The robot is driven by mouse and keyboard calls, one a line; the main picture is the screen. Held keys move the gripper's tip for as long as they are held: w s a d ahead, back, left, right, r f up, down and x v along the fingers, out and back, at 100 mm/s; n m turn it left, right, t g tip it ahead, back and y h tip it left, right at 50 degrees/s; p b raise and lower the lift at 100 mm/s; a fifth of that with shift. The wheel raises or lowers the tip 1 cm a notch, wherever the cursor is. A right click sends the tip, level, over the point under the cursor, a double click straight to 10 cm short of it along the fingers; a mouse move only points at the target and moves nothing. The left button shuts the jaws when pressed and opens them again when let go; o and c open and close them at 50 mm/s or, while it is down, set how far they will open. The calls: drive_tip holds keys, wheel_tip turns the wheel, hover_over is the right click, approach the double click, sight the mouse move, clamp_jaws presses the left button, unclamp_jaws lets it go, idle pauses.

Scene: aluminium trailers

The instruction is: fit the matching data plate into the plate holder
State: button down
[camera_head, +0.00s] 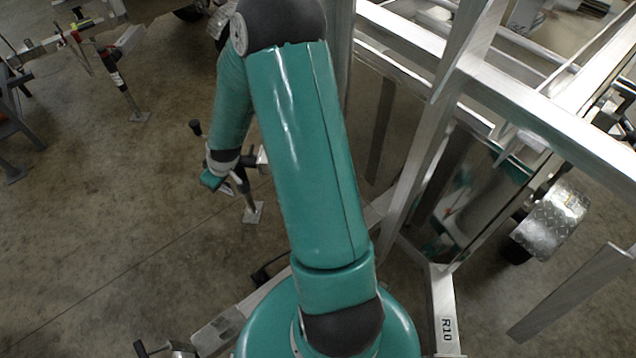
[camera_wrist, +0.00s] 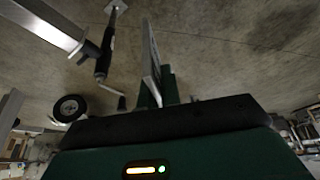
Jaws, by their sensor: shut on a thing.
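In the wrist view my gripper (camera_wrist: 160,92) is shut on a thin, pale plate (camera_wrist: 151,62), seen almost edge-on. The plate stands out beyond the fingers over the concrete floor, and its face and any marking on it cannot be read. A dark green finger shows just right of it. In the head view my arm's end (camera_head: 218,172) is left of the trailer frame, small and partly turned away; the plate cannot be made out clearly there. I cannot pick out the plate holder in either view.
A jack stand (camera_head: 250,205) is close by my arm's end; a jack (camera_wrist: 104,55) and wheel (camera_wrist: 69,108) show in the wrist view.

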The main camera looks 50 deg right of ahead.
drive_tip(key=s+d+r+n+g+y, duration=0.1)
drive_tip(key=s+d+n, duration=0.3)
drive_tip(key=s, duration=0.5)
drive_tip(key=s+d+r+n+g+y, duration=0.1)
drive_tip(key=s+d+r+n, duration=0.2)
drive_tip(key=s, duration=0.7)
drive_tip(key=s+d+r+n+g+y, duration=0.1)
drive_tip(key=s+d+n, duration=0.3)
drive_tip(key=s, duration=0.6)
drive_tip(key=shift+d+r+n+g+y, duration=0.3)
drive_tip(key=shift+r+n, duration=0.1)
drive_tip(key=shift+n, duration=0.8)
drive_tip(key=shift+f, duration=2.9)
drive_tip(key=shift+f, duration=1.15)
drive_tip(key=c, duration=2)
unclamp_jaws()
drive_tip(key=o, duration=0.5)
